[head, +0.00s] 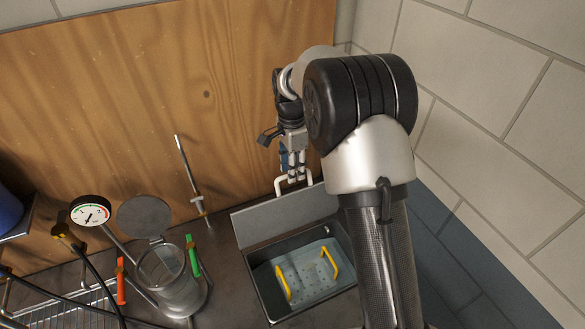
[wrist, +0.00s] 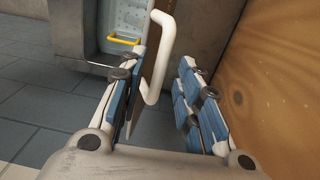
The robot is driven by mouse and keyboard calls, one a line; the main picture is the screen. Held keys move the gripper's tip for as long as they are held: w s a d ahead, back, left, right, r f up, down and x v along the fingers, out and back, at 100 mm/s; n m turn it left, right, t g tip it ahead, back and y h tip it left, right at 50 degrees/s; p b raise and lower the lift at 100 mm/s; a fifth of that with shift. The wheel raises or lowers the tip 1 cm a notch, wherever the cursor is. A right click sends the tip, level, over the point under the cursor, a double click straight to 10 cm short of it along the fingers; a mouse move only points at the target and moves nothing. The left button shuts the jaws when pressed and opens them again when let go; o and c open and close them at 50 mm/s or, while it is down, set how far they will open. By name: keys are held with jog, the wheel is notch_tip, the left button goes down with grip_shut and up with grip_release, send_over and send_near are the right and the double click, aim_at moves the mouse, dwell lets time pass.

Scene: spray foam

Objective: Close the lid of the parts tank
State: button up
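The parts tank (head: 258,290) is a dark rectangular tub at the bottom centre of the head view. Its grey lid (head: 275,219) stands open, tilted up along the back edge. A white bar handle (head: 279,186) sticks up from the lid's top edge. My gripper (head: 292,168) is at this handle, behind the lid. In the wrist view the handle (wrist: 167,50) passes between the fingertips, nearer the left finger. The fingers of my gripper (wrist: 163,62) are apart, with a gap to the right finger. Contact with the left finger is unclear.
A pale perforated basket (head: 305,274) with yellow handles sits inside the tank. A glass vessel (head: 170,275) with a raised round lid, a pressure gauge (head: 90,211) and a wire rack stand to the left. A wooden panel (head: 120,120) rises close behind my gripper.

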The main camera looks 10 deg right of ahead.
jog(key=shift+f, duration=0.2)
grip_shut()
dwell(0.3)
dwell(0.4)
